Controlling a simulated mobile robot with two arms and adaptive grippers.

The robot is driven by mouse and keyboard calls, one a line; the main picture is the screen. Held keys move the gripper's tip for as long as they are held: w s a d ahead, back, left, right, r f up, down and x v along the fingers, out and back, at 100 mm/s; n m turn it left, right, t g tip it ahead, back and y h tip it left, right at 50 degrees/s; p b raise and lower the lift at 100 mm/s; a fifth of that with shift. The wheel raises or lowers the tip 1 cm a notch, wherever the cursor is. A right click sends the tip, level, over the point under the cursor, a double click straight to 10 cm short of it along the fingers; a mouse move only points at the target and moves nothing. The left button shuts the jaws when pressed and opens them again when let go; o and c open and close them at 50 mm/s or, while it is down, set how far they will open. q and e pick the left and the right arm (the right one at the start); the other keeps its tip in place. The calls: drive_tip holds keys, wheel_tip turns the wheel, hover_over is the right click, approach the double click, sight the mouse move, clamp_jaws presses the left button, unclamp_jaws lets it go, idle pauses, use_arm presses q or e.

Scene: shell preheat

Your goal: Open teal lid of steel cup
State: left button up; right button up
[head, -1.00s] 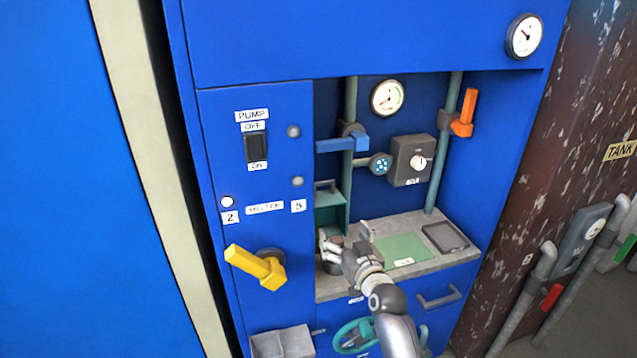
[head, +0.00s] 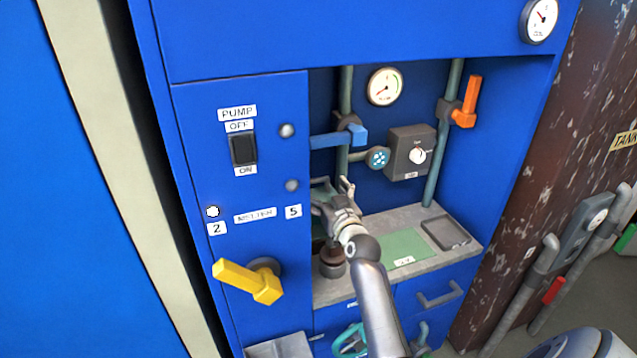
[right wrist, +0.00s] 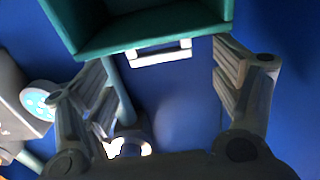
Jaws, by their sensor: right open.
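The teal lid (head: 322,187) is at the left of the recess, partly hidden behind my right gripper. In the right wrist view, the lid (right wrist: 150,38) shows a hollow side, with a pale bar handle (right wrist: 160,53) at its lower edge. The dark, rounded steel cup (head: 332,263) stands on the grey counter below the gripper. My right gripper (head: 335,191) is open, above the cup and close to the lid. In the wrist view its fingers (right wrist: 167,68) are spread either side of the handle; contact cannot be told. My left gripper is out of view.
A blue lever (head: 340,137) and a pipe are just above the gripper. A grey box with a dial (head: 411,153) is to the right. A green mat (head: 405,246) and a shallow tray (head: 446,232) are on the counter. A yellow lever (head: 250,281) sticks out at lower left.

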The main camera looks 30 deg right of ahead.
sight(318, 181)
drive_tip(key=shift+x, duration=1.75)
drive_tip(key=shift+w, duration=0.25)
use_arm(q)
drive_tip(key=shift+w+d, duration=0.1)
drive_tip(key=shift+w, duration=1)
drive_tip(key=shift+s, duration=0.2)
use_arm(e)
drive_tip(key=shift+c, duration=0.4)
